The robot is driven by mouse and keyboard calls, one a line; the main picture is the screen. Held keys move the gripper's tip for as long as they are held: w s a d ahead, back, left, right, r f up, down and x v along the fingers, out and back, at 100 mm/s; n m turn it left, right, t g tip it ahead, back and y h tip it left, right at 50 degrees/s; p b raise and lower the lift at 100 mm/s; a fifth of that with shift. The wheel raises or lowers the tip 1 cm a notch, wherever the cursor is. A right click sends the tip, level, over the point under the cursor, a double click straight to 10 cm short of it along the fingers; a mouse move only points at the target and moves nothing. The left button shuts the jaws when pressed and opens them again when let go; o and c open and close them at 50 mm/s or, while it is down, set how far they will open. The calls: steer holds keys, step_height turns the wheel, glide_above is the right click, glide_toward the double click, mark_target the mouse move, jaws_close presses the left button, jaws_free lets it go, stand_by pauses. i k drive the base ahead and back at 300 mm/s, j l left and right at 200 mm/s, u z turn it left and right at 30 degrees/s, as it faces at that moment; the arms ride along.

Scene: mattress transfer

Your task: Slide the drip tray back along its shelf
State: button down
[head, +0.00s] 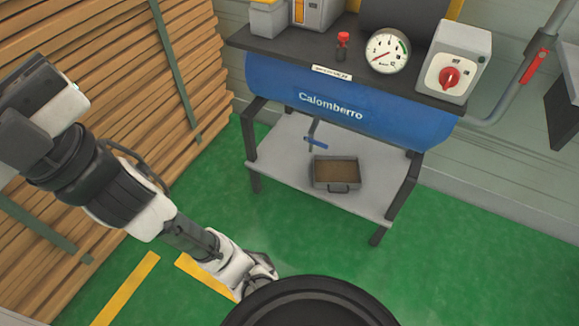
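The drip tray (337,186) is a small grey metal tray with a brown inside and a handle on its front side. It sits on the pale lower shelf (290,182) under the blue tank, close to the shelf's front edge. My gripper (262,284) is low at the bottom middle, in front of and left of the shelf, well apart from the tray. Its fingers are partly hidden by a black round part in front, so its opening does not show clearly.
The blue tank (290,92) hangs above the shelf, with a blue-handled valve (316,141) beneath it behind the tray. Dark legs (403,190) stand at the shelf's corners. Stacked timber (120,90) fills the left. Green floor (320,245) is clear in front.

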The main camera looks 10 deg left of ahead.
mark_target(329, 171)
steer(key=l+u, duration=0.3)
steer(key=l, duration=0.15)
steer(key=l+u, duration=0.25)
steer(key=l, duration=0.7)
steer(key=i+l+u, duration=0.1)
steer(key=l, duration=0.4)
steer(key=i, duration=0.8)
steer(key=l, duration=0.1)
